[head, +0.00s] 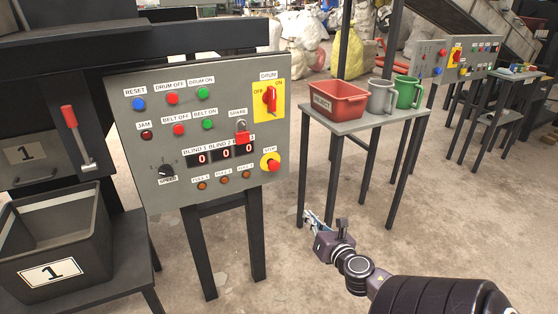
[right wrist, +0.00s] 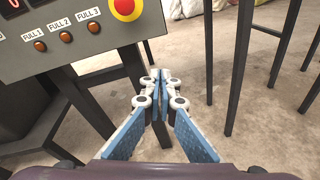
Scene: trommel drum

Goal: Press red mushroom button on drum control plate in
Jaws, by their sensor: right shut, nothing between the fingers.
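The red mushroom button (head: 270,162) sits on a yellow round base at the lower right of the grey control plate (head: 225,172), under a STOP label. In the right wrist view the same button (right wrist: 126,8) shows at the top, partly cut by the frame edge. My right gripper (head: 308,214) is shut and empty, below and to the right of the plate, apart from the button. In the right wrist view its blue fingers (right wrist: 157,82) meet at the tips, below and to the right of the button. My left gripper is not in view.
A small table (head: 370,122) with a red bin (head: 337,101), a grey mug (head: 381,97) and a green mug (head: 408,93) stands right of the plate. A dark crate (head: 92,232) marked 1 is at the left. A red padlock (head: 242,138) hangs above the button.

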